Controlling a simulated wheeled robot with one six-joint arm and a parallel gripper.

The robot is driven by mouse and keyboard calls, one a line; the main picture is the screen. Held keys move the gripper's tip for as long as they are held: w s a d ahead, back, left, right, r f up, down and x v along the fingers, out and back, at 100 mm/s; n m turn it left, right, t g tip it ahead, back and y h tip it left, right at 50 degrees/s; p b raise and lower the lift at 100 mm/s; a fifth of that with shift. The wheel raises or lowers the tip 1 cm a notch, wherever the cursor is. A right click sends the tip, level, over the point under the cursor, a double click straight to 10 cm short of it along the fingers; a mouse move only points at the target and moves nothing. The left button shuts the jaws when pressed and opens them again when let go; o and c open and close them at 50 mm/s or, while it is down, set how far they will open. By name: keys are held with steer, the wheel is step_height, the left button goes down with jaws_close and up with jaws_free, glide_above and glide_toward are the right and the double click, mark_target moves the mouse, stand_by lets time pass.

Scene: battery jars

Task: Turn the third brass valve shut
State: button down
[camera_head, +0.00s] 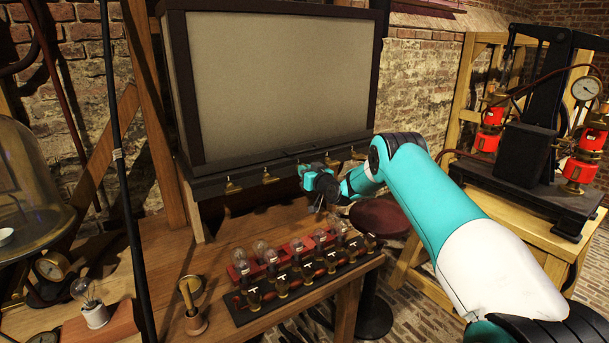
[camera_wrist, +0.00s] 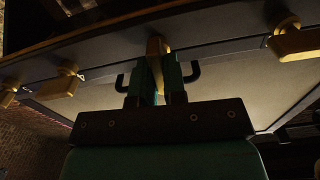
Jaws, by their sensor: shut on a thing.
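A row of small brass valves runs along the dark lower edge of the big framed panel (camera_head: 280,80). In the head view, the first valve (camera_head: 232,187) and second valve (camera_head: 268,177) are left of my gripper (camera_head: 304,172), and another valve (camera_head: 334,162) is to its right. In the wrist view, my gripper (camera_wrist: 159,85) is shut on the third brass valve (camera_wrist: 156,46), its green fingers on either side of the handle. This valve is mostly hidden in the head view. Neighbouring valves show at left (camera_wrist: 62,82) and right (camera_wrist: 292,40), apart from my fingers.
Below the panel, a wooden bench (camera_head: 175,255) carries a row of glass bulbs and a dark rack of small jars (camera_head: 305,280). A glass dome (camera_head: 30,185) stands at left. A pump with red cylinders (camera_head: 540,130) is on a wooden stand at right.

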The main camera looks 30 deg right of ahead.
steer(key=m+b, duration=0.3)
steer(key=b, duration=0.2)
steer(key=shift+f+m, duration=0.3)
steer(key=shift+m, duration=0.1)
steer(key=m+b, duration=0.4)
steer(key=shift+d+m, duration=0.15)
steer(key=shift+m, duration=0.15)
steer(key=m+b, duration=0.2)
steer(key=m, duration=0.2)
steer(key=shift+r, duration=0.1)
steer(key=shift+d+m+b, duration=0.1)
steer(key=shift+m+b, duration=0.4)
steer(key=shift+m, duration=1.9)
steer(key=c, duration=1.2)
jaws_free()
steer(key=shift+s, duration=0.1)
